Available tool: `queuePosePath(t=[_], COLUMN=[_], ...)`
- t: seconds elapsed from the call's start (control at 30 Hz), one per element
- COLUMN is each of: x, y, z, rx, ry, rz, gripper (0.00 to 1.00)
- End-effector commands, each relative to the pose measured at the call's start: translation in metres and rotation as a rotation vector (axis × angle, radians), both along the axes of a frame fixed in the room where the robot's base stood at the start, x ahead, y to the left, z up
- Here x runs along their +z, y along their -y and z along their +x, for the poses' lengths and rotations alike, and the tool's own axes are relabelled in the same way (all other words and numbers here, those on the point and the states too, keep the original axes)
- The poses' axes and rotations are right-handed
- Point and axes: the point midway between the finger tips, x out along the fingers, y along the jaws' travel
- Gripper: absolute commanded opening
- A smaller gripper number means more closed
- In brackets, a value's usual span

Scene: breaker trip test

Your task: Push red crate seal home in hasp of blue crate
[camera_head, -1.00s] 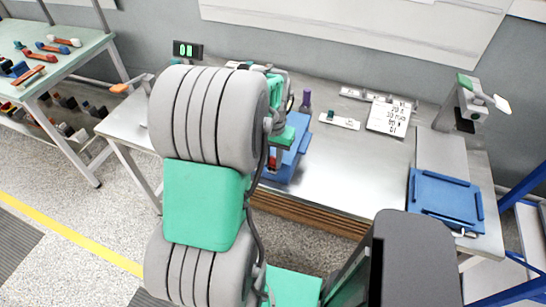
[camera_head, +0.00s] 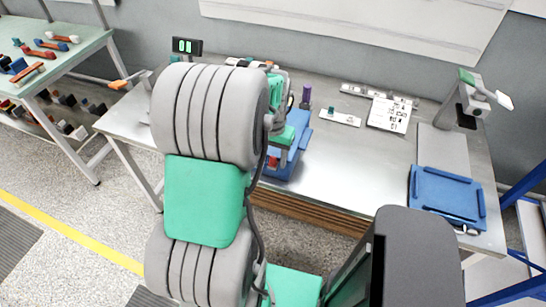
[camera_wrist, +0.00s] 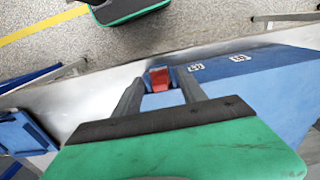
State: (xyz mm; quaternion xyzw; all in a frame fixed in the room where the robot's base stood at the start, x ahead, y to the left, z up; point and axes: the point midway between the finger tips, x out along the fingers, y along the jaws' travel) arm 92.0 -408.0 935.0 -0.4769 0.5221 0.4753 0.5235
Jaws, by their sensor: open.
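The blue crate (camera_head: 297,150) stands on the bench, partly hidden behind my arm in the head view. In the wrist view its blue wall (camera_wrist: 255,80) fills the right side, with small white labels. The red crate seal (camera_wrist: 159,79) shows as a small red block at a blue bracket on the crate's edge, which looks like the hasp (camera_wrist: 173,71). It also shows in the head view (camera_head: 272,161). My gripper (camera_wrist: 160,86) is open, with its two grey fingers on either side of the seal in the picture. Contact and the seal's depth cannot be told.
A blue tray (camera_head: 446,177) lies at the bench's right end, near a grey stand (camera_head: 476,95). A white card (camera_head: 388,115) and a purple bottle (camera_head: 306,95) stand toward the back. The bench middle (camera_head: 345,155) is clear. A table with tools (camera_head: 50,60) is at far left.

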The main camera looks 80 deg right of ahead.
Motion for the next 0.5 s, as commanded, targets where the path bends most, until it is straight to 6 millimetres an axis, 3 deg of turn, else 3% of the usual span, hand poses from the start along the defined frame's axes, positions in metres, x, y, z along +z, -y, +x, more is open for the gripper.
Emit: queuePosePath(t=[0.27, 0.5], x=[0.005, 0.049], y=[0.001, 0.001], z=[0.000, 0.000], rx=[0.000, 0.000], ry=[0.000, 0.001], rz=[-0.003, -0.005], gripper=[0.48, 0.48])
